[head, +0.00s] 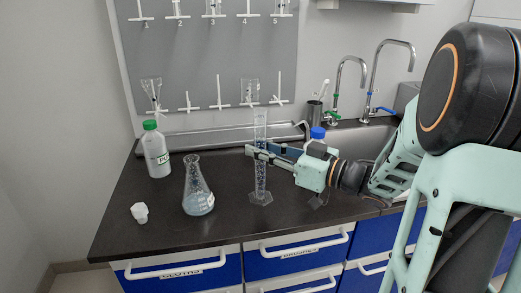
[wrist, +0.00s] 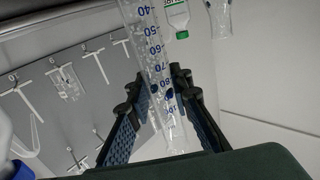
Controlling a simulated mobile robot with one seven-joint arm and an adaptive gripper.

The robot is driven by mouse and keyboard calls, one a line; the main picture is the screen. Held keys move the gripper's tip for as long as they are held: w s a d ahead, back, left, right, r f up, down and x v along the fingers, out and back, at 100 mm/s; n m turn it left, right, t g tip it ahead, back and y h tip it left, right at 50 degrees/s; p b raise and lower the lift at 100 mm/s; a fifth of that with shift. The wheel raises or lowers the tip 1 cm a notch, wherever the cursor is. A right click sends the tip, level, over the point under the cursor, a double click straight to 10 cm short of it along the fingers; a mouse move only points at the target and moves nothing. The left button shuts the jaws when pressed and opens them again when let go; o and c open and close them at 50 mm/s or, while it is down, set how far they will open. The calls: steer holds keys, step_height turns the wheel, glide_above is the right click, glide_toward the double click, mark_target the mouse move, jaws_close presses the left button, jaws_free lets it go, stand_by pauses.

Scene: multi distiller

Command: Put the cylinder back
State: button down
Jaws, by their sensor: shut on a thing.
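The clear graduated cylinder (head: 261,180) stands upright over the dark counter, left of my wrist. Its foot appears at the counter surface, but I cannot tell whether it touches or hovers slightly. My gripper (head: 257,153) reaches in from the right, level, and is shut around the cylinder's middle. In the wrist view the cylinder (wrist: 146,38), with blue scale marks, runs between the two blue-padded fingers of my gripper (wrist: 158,88). The grey pegboard (head: 205,60) on the wall carries numbered pegs, some holding glassware.
A flask with bluish liquid (head: 198,195), a green-capped bottle (head: 156,152) and a small white object (head: 140,212) stand left on the counter. A blue-capped bottle (head: 317,134) is behind my gripper. The sink and taps (head: 345,90) are at the right.

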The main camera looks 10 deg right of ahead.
steer(key=c, duration=1.7)
jaws_free()
steer(key=shift+c, duration=0.2)
steer(key=p+v, duration=0.2)
steer(key=v, duration=1)
steer(key=shift+r, duration=0.1)
